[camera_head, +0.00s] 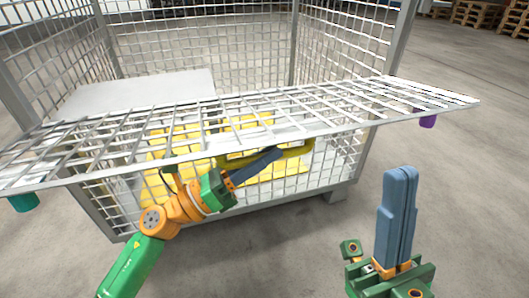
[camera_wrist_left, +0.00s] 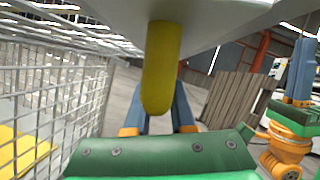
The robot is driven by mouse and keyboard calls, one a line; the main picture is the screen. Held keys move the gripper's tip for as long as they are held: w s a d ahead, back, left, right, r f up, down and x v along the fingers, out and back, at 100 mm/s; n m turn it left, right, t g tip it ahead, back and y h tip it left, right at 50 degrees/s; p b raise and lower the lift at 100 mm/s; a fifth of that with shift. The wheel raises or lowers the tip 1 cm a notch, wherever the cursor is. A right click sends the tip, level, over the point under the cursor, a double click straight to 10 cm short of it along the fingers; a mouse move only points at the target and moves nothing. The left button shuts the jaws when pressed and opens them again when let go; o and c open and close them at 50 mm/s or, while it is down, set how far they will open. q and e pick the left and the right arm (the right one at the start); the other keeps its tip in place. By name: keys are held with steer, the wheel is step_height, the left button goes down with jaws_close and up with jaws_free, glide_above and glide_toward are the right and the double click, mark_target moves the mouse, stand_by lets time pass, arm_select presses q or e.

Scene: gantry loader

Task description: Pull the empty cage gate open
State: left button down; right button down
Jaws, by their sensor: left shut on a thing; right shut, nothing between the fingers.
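The cage gate (camera_head: 250,107) is a pale wire-mesh panel at the front of the cage, lying nearly flat and sticking out towards me. A yellow bar handle (camera_head: 296,150) sits under its front edge; it also hangs close up in the left wrist view (camera_wrist_left: 162,65). My left gripper (camera_head: 270,158) is shut on this handle, its blue fingers (camera_wrist_left: 162,115) partly hidden behind it in the wrist view. My right gripper (camera_head: 400,175) is shut and empty, pointing up, apart from the gate at the lower right.
The mesh cage (camera_head: 350,40) has a grey panel (camera_head: 150,92) at its left inside and yellow pieces (camera_head: 275,173) low down. A teal piece (camera_head: 23,202) and a purple piece (camera_head: 428,121) hang at the gate's ends. Grey floor is clear at right; pallets (camera_head: 475,13) stand far back.

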arm_select(q)
steer(key=c, duration=0.8)
jaws_free()
steer(key=shift+o, duration=0.2)
steer(key=shift+s+a+f, duration=0.1)
steer(key=shift+a+f, duration=0.05)
steer(key=shift+a, duration=0.15)
steer(key=v, duration=0.6)
steer(key=shift+a, duration=0.2)
steer(key=b+v, duration=0.6)
steer(key=v, duration=0.2)
steer(key=shift+a+f, duration=0.15)
